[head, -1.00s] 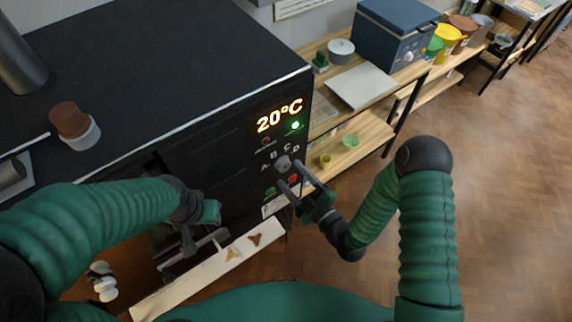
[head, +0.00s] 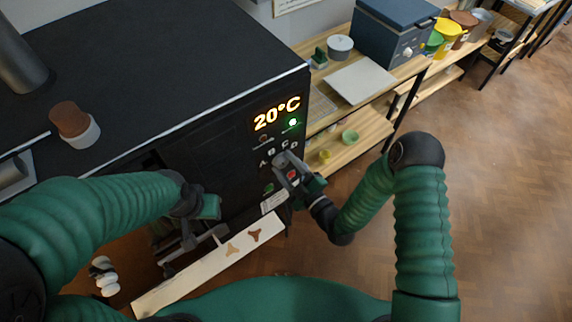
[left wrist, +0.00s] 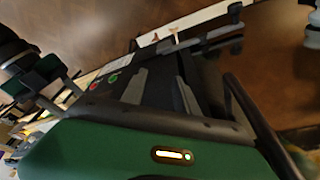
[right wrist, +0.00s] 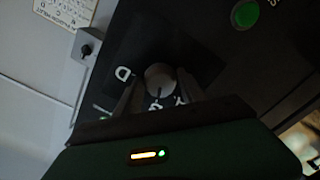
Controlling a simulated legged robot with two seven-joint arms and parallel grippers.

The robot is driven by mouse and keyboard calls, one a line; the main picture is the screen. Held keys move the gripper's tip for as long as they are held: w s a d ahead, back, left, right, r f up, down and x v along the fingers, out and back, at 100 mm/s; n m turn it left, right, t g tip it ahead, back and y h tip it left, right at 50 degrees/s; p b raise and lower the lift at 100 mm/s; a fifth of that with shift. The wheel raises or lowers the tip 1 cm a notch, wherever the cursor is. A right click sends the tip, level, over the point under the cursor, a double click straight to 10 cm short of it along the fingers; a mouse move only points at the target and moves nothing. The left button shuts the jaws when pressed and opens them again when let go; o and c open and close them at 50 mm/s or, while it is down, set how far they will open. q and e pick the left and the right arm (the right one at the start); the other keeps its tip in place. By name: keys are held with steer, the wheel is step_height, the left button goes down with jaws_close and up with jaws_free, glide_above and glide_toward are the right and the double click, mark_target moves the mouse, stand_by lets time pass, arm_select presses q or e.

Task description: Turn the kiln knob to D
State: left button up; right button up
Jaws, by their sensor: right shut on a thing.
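The kiln (head: 150,70) is a large black box with a lit 20°C display (head: 276,113) on its front. Below it is the grey kiln knob (head: 280,159), with letters A, B, C and D around it. My right gripper (right wrist: 160,88) is shut on the knob, one finger on each side. The right wrist view shows the knob's round face (right wrist: 159,77) between the fingers, with the D (right wrist: 123,74) beside it; its pointer is not clear. My left gripper (left wrist: 160,90) is open and empty, in front of the kiln's lower front and away from the knob.
A red button (head: 292,174) and a green button (head: 268,188) sit just below the knob. A pale board (head: 205,268) with small brown tripods lies below the kiln front. A wooden shelf (head: 345,150) stands to the right. The floor at right is clear.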

steer(key=shift+f+m, duration=0.1)
steer(key=shift+m, duration=0.2)
steer(key=shift+f+m+b, duration=0.15)
steer(key=shift+m+b, duration=0.8)
steer(key=shift+m, duration=0.25)
steer(key=m+b, duration=0.2)
steer(key=m, duration=0.3)
steer(key=shift+s, duration=0.1)
steer(key=m+b, duration=0.1)
steer(key=m, duration=0.4)
steer(key=shift+b, duration=0.35)
steer(key=m, duration=0.4)
steer(key=shift+a+m+b, duration=0.1)
steer(key=shift+m+b, duration=0.3)
steer(key=o, duration=1.2)
